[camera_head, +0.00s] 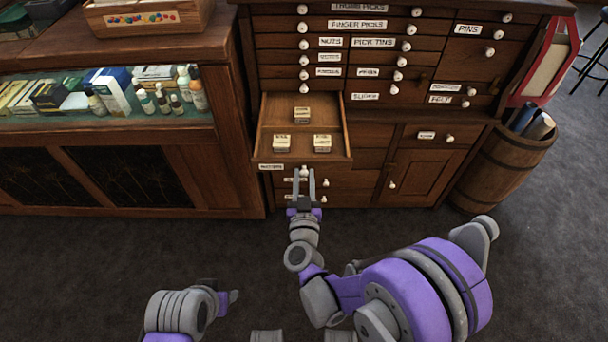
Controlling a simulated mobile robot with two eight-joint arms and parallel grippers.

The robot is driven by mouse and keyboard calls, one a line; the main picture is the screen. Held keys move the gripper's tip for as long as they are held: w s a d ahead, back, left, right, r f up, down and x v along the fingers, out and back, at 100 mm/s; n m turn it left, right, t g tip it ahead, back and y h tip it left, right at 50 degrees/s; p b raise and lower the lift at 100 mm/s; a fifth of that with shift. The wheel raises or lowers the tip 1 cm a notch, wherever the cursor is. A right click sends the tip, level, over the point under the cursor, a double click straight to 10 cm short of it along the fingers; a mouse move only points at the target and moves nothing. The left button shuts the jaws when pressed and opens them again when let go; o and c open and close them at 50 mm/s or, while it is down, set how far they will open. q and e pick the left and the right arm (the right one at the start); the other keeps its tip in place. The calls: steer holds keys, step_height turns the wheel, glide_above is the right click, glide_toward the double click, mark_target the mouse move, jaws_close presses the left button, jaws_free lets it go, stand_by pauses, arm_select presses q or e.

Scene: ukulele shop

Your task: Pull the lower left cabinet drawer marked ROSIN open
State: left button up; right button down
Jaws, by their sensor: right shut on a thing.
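A lower left drawer (262,139) of the dark wooden cabinet is pulled well out. Several small boxes, one of them a pale box (302,115), lie inside it. A white label (271,167) is on its front, too small to read surely. My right gripper (304,177) is at the front of this drawer, its fingers shut around the white knob (304,169). The fingers partly hide the drawer fronts below. My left gripper (228,298) is low in the picture, away from the cabinet, and its jaws do not show clearly.
Small labelled drawers fill the cabinet above, with a knobbed door (421,174) at lower right. A glass display case (110,150) stands left of the cabinet. A wooden barrel (500,165) stands right. The dark carpet (100,260) in front is clear.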

steer(key=c, duration=0.6)
jaws_free()
steer(key=shift+s, duration=0.1)
steer(key=s, duration=1)
steer(key=shift+s, duration=0.3)
steer(key=shift+r, duration=0.1)
